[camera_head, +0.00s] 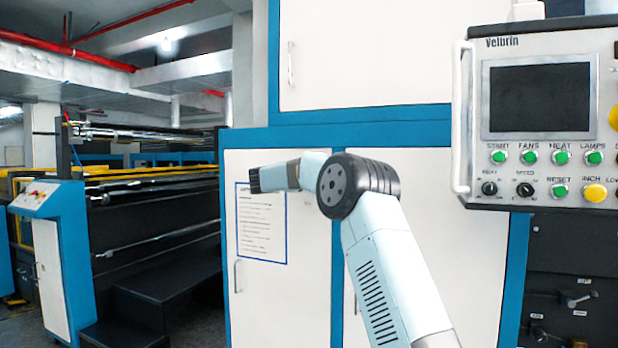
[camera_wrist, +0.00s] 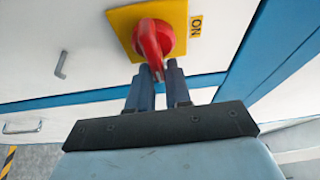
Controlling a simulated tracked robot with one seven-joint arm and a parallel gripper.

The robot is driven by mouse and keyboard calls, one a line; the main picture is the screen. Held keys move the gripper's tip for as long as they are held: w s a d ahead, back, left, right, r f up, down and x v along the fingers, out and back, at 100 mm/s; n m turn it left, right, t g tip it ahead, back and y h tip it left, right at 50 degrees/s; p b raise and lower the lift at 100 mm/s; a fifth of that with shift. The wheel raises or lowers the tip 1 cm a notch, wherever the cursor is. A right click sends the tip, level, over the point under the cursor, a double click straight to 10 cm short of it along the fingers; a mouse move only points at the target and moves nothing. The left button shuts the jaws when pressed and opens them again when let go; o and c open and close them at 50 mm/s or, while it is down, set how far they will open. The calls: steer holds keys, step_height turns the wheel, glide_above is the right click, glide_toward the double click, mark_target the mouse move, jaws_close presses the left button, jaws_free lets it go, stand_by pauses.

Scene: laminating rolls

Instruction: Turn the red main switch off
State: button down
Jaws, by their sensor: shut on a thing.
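The red main switch (camera_wrist: 153,42) is a rotary handle on a yellow square plate (camera_wrist: 176,13), seen in the wrist view. Its grip points down toward my gripper and tilts slightly in the picture. A yellow label reading "ON" (camera_wrist: 196,26) sits to the right of the plate. My gripper (camera_wrist: 160,72) is shut on the lower end of the red handle, one dark finger on each side.
A control panel (camera_head: 543,110) with a screen and several buttons stands at the right. White cabinets with blue frames (camera_head: 380,125) fill the middle, with a paper notice (camera_head: 262,224) on one door. Dark steps (camera_head: 150,300) and a roller machine (camera_head: 150,190) are at the left.

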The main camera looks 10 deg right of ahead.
steer(key=shift+w+a+f, duration=0.1)
steer(key=shift+a+f, duration=0.1)
steer(key=shift+a, duration=0.15)
steer(key=c, duration=1.1)
jaws_free()
steer(key=shift+w, duration=0.1)
steer(key=shift+c, duration=0.2)
steer(key=shift+d, duration=0.1)
steer(key=v, duration=1.4)
